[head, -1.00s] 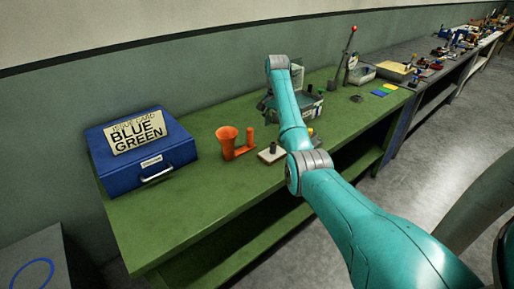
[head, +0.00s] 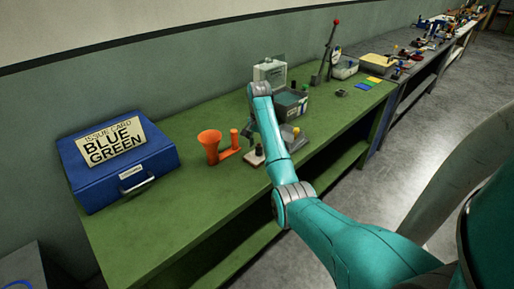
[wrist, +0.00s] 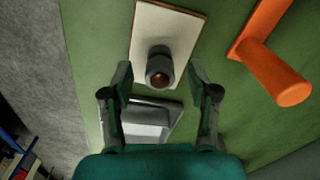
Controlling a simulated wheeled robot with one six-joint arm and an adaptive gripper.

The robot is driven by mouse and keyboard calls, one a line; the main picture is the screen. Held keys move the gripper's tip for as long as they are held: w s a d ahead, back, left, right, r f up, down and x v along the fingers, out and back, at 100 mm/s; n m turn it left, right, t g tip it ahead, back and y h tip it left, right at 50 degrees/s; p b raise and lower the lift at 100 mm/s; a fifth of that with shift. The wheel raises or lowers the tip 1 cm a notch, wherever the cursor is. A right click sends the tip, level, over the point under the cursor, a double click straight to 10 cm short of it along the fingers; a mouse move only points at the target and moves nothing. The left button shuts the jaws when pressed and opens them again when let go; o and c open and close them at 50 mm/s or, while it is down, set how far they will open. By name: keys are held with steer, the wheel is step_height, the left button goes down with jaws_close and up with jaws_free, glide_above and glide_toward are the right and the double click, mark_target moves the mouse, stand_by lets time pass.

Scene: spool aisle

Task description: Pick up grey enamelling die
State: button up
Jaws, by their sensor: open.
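A grey cylindrical piece with a brownish top, apparently the enamelling die (wrist: 160,68), stands on a white plate (wrist: 178,25) in the wrist view. In the head view the die (head: 259,150) shows small and dark beside my forearm, on the plate (head: 253,161) on the green bench. My gripper (wrist: 161,76) is open, with one finger to each side of the die's near end in the picture and a gap on both sides. Nothing is held.
An orange funnel piece with a stub (head: 210,146) stands left of the plate; its stub (wrist: 285,85) shows at right in the wrist view. A grey angular piece (wrist: 150,122) lies between my fingers' bases. A blue case (head: 122,172) sits at the left. The green bench (head: 175,225) is clear in front.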

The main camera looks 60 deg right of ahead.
steer(key=shift+f, duration=0.65)
jaws_close()
